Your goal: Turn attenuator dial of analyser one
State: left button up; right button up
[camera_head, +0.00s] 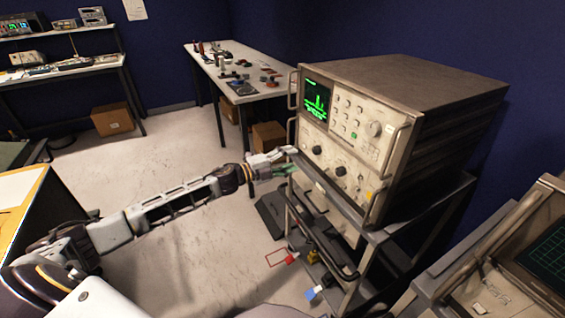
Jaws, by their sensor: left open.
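A large beige analyser (415,105) stands on a grey cart (437,208) at the right of the head view. Its front panel has a green-lit screen (316,98), a big pale round knob (374,129) at upper right, and black dials on the lower half, one at left (317,150) and one in the middle (340,171). I cannot read which dial is the attenuator. My left gripper (290,161) is open, just left of the panel's lower left side near the handle. I cannot tell whether it touches the panel. My right gripper is not in view.
A second instrument with a screen (548,254) stands at the lower right. A white table (232,72) with small parts is behind, with cardboard boxes (268,136) beneath. Shelves with equipment (60,68) are at upper left. The floor (175,130) between is mostly clear.

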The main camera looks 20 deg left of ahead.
pick_arm(q)
jog(key=shift+v, duration=1.1)
notch_tip(320, 180, up, 21)
jog(key=p, duration=2.1)
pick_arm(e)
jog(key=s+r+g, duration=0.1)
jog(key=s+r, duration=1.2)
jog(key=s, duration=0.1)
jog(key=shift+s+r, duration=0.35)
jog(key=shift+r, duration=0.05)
pick_arm(q)
jog(key=shift+r+p, duration=0.55)
jog(key=shift+r, duration=0.05)
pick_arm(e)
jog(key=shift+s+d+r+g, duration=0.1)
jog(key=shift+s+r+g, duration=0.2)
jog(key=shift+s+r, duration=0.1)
